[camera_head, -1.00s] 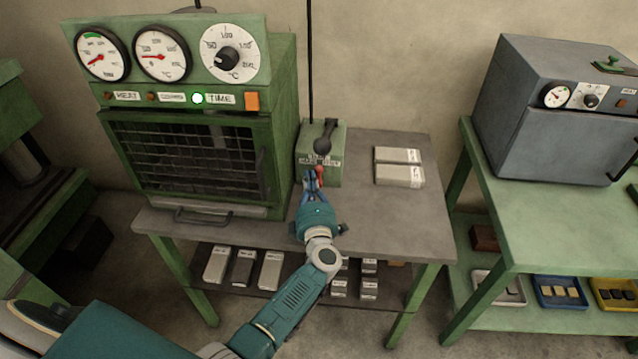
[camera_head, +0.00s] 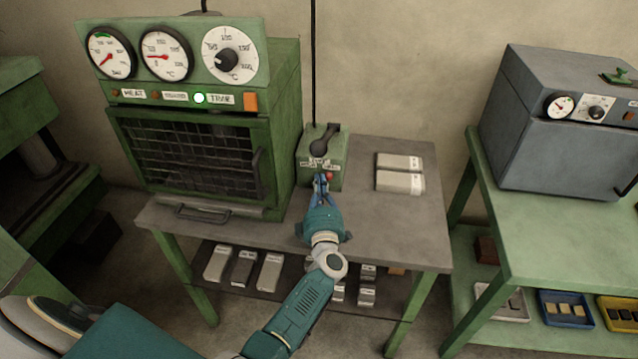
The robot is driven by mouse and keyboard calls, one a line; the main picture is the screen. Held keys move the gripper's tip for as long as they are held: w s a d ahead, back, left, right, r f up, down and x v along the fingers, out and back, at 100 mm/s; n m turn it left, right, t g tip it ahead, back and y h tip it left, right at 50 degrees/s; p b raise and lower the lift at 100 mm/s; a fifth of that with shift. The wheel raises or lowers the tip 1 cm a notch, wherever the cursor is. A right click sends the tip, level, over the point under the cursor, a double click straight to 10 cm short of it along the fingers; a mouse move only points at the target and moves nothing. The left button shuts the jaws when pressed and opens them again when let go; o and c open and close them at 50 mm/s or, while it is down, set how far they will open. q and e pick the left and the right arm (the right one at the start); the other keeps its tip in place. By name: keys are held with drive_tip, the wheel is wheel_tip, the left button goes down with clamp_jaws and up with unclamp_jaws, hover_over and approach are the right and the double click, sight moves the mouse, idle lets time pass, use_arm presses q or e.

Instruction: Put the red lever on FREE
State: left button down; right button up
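The red lever's knob (camera_head: 329,177) shows low on the front of a small green box (camera_head: 338,152) on the grey-topped table. The box has a label above the knob, too small to read, so I cannot tell which setting the lever is on. My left gripper (camera_head: 321,182) is in front of the box, its blue fingers at the red knob and overlapping its left side. Whether the fingers touch or grip the knob is not clear. The rest of the lever is hidden. My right gripper is not in view.
A black handle (camera_head: 320,145) sits on the box above the knob. A green oven (camera_head: 285,130) stands close on the left. Two pale blocks (camera_head: 400,182) lie on the table (camera_head: 395,230) to the right. The table's front right is clear.

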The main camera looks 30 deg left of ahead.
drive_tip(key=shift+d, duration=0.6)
use_arm(q)
drive_tip(key=v, duration=0.7)
drive_tip(key=shift+s+d+f, duration=0.1)
drive_tip(key=shift+s+d, duration=0.1)
drive_tip(key=shift+s, duration=0.05)
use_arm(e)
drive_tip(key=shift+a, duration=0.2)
